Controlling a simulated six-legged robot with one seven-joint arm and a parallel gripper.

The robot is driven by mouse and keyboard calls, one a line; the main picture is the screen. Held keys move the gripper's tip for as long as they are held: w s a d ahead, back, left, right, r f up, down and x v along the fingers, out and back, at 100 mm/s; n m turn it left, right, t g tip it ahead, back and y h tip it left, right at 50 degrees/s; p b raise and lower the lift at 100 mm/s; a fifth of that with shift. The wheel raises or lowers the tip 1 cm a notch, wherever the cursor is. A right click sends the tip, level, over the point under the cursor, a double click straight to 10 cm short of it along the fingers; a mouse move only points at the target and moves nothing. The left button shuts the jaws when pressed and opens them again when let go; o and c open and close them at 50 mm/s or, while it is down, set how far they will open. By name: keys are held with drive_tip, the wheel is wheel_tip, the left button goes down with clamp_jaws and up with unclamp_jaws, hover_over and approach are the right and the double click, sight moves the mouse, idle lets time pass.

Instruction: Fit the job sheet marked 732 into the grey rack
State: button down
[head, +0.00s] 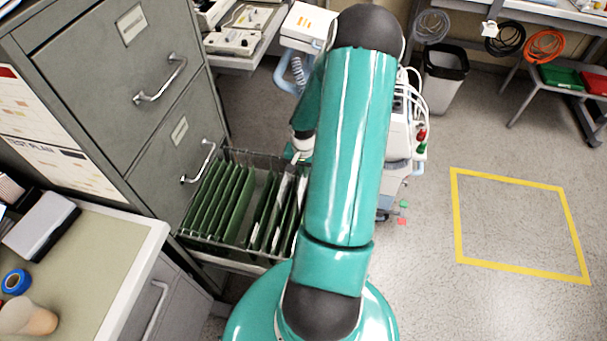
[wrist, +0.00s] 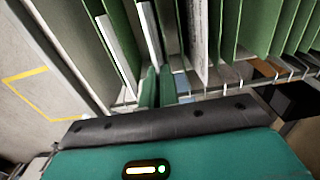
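An open drawer of the grey cabinet holds a grey wire frame (head: 232,243) with green hanging folders (head: 222,200) in it. White sheets (head: 282,200) stand among the folders on the right side. In the wrist view, a printed white sheet (wrist: 198,40) stands upright between green folders, with other white edges to its left. I cannot read 732 on any sheet. My gripper (head: 299,158) is at the back right of the drawer, close to the folders, partly hidden by my arm.
The grey filing cabinet (head: 125,75) stands at left. A desk (head: 95,240) with blue tape is at front left. A white wheeled device (head: 400,130) stands just right of the drawer, partly behind my arm. The floor at right, with a yellow taped square (head: 510,180), is clear.

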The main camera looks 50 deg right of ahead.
drive_tip(key=shift+r, duration=1.95)
